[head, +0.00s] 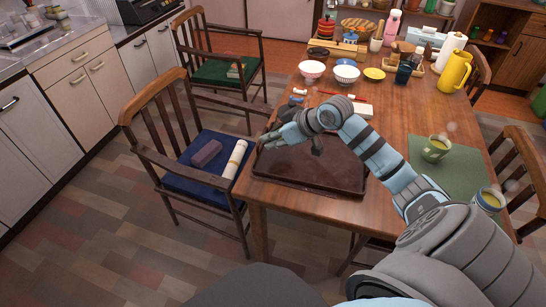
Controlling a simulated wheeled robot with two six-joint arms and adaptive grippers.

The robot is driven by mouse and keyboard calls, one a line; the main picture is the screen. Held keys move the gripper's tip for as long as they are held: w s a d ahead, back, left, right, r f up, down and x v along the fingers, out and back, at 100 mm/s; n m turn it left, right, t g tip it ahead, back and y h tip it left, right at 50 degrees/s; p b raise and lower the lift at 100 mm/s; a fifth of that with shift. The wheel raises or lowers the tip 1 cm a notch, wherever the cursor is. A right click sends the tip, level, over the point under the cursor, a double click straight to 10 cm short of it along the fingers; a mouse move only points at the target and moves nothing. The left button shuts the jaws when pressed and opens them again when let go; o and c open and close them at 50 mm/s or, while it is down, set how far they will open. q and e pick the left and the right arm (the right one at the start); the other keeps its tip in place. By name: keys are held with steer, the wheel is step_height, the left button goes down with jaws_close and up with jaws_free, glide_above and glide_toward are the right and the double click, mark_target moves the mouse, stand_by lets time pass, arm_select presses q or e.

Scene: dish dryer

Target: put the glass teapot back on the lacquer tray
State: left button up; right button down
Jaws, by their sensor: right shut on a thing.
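The dark brown lacquer tray (310,172) lies flat and empty at the near left corner of the wooden table. My right gripper (283,134) reaches in from the right, over the tray's far left edge. It is shut on a greyish, glassy thing (291,134), which looks like the glass teapot. The gripper covers much of it, and its outline is hard to make out. I cannot tell whether it touches the tray or the table. My left gripper is not in view.
A green mat with a cup (435,148) is right of my arm; another cup (489,200) is nearer. Bowls (346,75), a yellow jug (455,72) and bottles fill the table's far part. A chair (190,150) with a blue cushion stands close at the left.

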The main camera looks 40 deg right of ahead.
step_height(320, 180, down, 6)
steer(key=shift+f+b, duration=0.1)
steer(key=shift+b, duration=0.85)
steer(key=shift+f, duration=0.1)
steer(key=c, duration=1.7)
jaws_free()
steer(key=shift+s+d+r+p, duration=0.1)
steer(key=shift+s+r+p, duration=0.05)
steer(key=shift+r+p, duration=0.2)
steer(key=p+v, duration=0.6)
steer(key=v, duration=0.5)
steer(key=shift+s, duration=0.2)
